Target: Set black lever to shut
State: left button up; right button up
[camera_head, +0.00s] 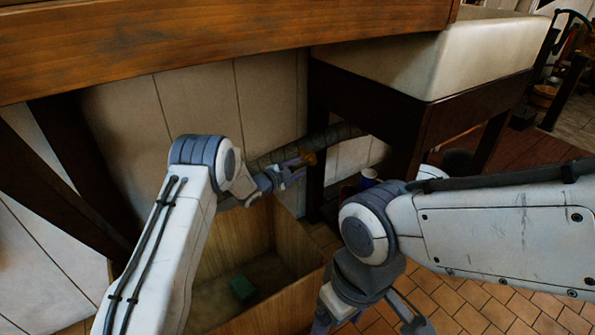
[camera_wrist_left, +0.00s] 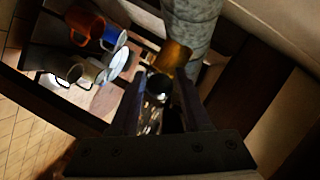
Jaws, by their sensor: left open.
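A grey pipe (camera_head: 330,138) runs under the counter and carries a brass fitting (camera_head: 308,158); in the left wrist view the brass fitting (camera_wrist_left: 174,56) sits on the pipe (camera_wrist_left: 192,22). A dark rounded end, apparently the black lever (camera_wrist_left: 158,84), shows between my left fingers in the wrist view. The lever cannot be made out in the head view. My left gripper (camera_head: 293,172) is open at the fitting, with its fingers (camera_wrist_left: 160,95) on either side of the dark end. My right gripper (camera_head: 370,322) hangs low at the bottom edge, its fingers apart and empty.
A white sink (camera_head: 460,55) on dark legs is at right.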

pick_arm(q)
jog(key=shift+w+d, duration=0.2)
jog(key=shift+a, duration=0.1)
grip_shut()
jog(key=shift+a+f, duration=0.1)
dwell(1.2)
